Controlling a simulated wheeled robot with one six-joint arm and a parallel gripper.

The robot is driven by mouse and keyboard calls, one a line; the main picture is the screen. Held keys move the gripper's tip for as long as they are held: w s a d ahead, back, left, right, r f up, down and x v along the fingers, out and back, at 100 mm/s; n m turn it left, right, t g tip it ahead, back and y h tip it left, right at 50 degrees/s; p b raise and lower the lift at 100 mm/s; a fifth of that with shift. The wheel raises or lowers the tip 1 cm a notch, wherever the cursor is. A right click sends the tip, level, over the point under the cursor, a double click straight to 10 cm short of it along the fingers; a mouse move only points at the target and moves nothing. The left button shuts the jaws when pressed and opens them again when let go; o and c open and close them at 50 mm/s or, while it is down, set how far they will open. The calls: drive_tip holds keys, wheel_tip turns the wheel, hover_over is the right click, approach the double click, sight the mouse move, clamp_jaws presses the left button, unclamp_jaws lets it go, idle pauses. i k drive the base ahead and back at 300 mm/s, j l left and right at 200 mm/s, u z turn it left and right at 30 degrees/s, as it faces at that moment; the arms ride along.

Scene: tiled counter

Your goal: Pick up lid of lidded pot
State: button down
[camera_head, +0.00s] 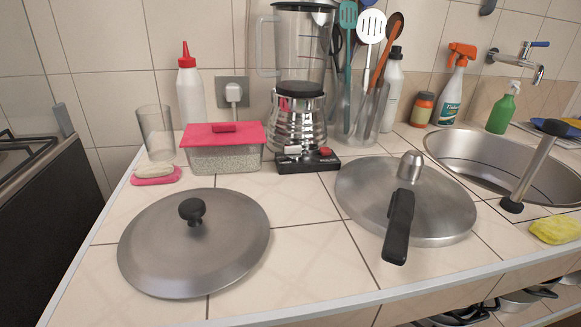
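A round grey metal lid (160,240) with a black knob (192,210) sits low on the tiled counter at front left. Its rim is close to the counter, and no pot body shows under it. A second round metal piece (437,215), like a pressure-cooker top, is at front right. It has a long black handle (399,229) pointing toward the front edge and a metal cap (410,166) on top. I cannot tell from this view which one the task calls the lidded pot. My gripper is not in view.
Behind stand a red-lidded container (223,155), a blender (300,115), a utensil jar (358,118), a glass (156,133) and a white bottle (191,98). A sink (490,150) is at right, with a grey rod (532,165) by it. Bare counter separates the metal pieces.

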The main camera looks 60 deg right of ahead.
sight(195, 242)
drive_tip(key=k+l+z, duration=0.2)
drive_tip(key=k+l, duration=0.65)
drive_tip(key=l, duration=0.15)
